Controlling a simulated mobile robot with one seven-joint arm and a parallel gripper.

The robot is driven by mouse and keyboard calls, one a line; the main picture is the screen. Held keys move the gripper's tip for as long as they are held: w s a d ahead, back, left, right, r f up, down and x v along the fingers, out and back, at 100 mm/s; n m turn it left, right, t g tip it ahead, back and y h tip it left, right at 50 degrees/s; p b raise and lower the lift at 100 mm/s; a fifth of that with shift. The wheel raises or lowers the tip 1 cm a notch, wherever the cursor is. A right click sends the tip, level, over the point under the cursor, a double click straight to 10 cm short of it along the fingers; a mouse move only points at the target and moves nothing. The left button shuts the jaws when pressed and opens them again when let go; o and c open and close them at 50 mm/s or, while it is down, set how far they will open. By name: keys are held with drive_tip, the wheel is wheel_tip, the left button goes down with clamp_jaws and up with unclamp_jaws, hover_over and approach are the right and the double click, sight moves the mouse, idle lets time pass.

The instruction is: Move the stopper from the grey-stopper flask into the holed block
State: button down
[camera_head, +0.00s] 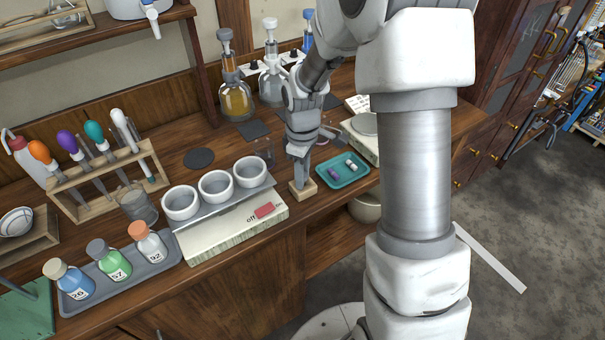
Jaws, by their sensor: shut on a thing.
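My gripper (301,181) points down at the front of the bench, directly over a small wooden block (309,190). It is shut, with its tips at the top of the block. What it holds is hidden by the grey fingers, and I cannot tell how far it sits in the block. The block's hole is not visible. At the back left stands a flask with amber liquid (236,102) and a grey top (225,36). Beside it is a clear flask (271,86) with a whitish top (270,25). A blue top (308,17) shows farther right, partly behind my arm.
A scale with white cups (215,187) stands left of the block. A teal tray (343,182) with small items lies close on the right. A test-tube rack (96,187) and a bottle tray (78,303) are at left. Dark mats (199,158) lie behind.

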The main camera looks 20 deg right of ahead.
drive_tip(key=shift+s+f+b, duration=0.2)
drive_tip(key=shift+f+b, duration=0.15)
drive_tip(key=shift+f, duration=0.15)
drive_tip(key=shift+s+f+b, duration=0.2)
drive_tip(key=shift+f+b, duration=0.1)
drive_tip(key=shift+f, duration=0.15)
drive_tip(key=c, duration=0.6)
unclamp_jaws()
drive_tip(key=shift+w, duration=0.1)
drive_tip(key=shift+w+a+r+p, duration=0.1)
drive_tip(key=shift+a+r+p, duration=0.05)
drive_tip(key=shift+r+p, duration=0.55)
drive_tip(key=shift+w+a+r+p, duration=0.1)
drive_tip(key=shift+r+p, duration=0.45)
drive_tip(key=shift+r, duration=0.15)
drive_tip(key=shift+w+d+r+p, duration=0.1)
drive_tip(key=shift+d+r+p, duration=0.05)
drive_tip(key=shift+r+p, duration=0.65)
drive_tip(key=shift+d+r+p, duration=0.1)
drive_tip(key=shift+r+p, duration=0.35)
drive_tip(key=shift+r, duration=0.55)
